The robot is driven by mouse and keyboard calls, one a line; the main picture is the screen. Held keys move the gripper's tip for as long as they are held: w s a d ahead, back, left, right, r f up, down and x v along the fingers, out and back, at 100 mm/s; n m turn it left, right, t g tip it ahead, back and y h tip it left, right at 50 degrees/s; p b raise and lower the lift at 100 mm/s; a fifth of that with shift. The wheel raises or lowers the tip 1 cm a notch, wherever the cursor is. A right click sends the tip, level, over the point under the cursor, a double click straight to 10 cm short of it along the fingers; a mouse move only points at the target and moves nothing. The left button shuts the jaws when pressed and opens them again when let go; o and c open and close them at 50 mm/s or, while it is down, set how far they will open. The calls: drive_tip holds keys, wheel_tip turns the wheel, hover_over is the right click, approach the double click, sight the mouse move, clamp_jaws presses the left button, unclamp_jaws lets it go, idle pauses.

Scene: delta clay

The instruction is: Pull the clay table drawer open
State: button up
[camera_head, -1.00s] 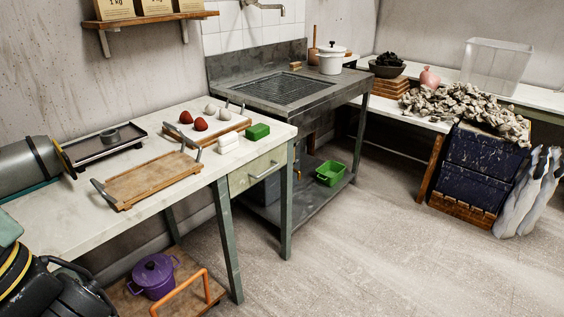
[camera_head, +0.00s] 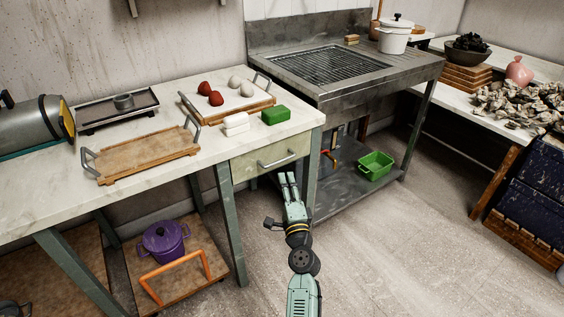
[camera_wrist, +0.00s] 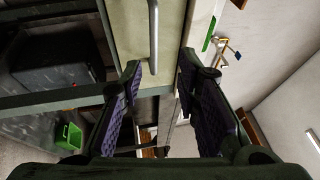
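The clay table drawer (camera_head: 246,163) is a pale greenish front under the right end of the marble-topped table (camera_head: 60,190). It looks shut. Its metal bar handle (camera_head: 277,161) runs across the front. My gripper (camera_head: 288,177) is just below and in front of the handle in the head view. In the wrist view my gripper (camera_wrist: 158,85) has its two dark padded fingers wide apart with nothing held between them. The handle (camera_wrist: 153,35) shows there beyond the fingertips, nearer the left finger, beside the drawer front (camera_wrist: 130,30).
A wooden tray (camera_head: 150,162), white blocks (camera_head: 236,121) and a green block (camera_head: 275,115) are on the tabletop. A table leg (camera_head: 312,165) stands right of the drawer. A metal sink stand (camera_head: 400,75) is further right. Floor to the right is clear.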

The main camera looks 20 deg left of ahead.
sight(282, 160)
drive_tip(key=x, duration=0.7)
drive_tip(key=p+x, duration=0.1)
drive_tip(key=x, duration=0.2)
drive_tip(key=shift+w+d+f, duration=0.15)
drive_tip(key=shift+w+f, duration=0.2)
drive_tip(key=shift+w, duration=0.1)
drive_tip(key=shift+c, duration=0.5)
clamp_jaws()
